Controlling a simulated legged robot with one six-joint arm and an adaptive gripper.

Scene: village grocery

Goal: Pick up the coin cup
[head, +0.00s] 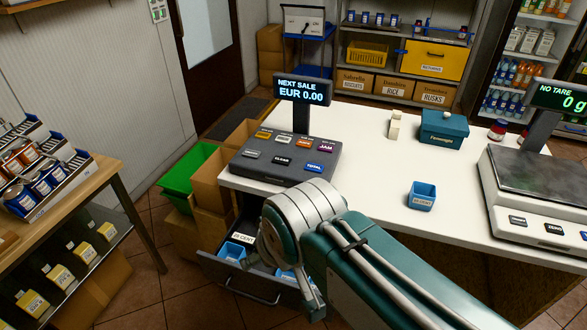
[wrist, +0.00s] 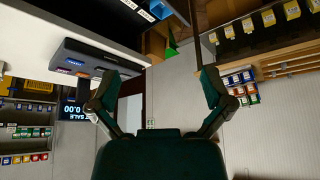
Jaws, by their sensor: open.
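More blue coin cups (head: 236,250) sit in the open drawer (head: 240,283) under the counter's left end, one beside a 50 cent label; my arm hides part of the drawer. In the wrist view my gripper (wrist: 158,80) has its two fingers spread wide with nothing between them. In the head view my arm hides most of the gripper, near the drawer. Blue cup-like shapes (wrist: 160,9) show at the wrist view's top edge.
The cash register (head: 285,158) stands on the counter's left end, with its display (head: 302,91) above. A scale (head: 535,185) stands at the right and a teal box (head: 443,128) at the back. Shelves of tins (head: 40,170) stand at the left. The counter around the lone cup is clear.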

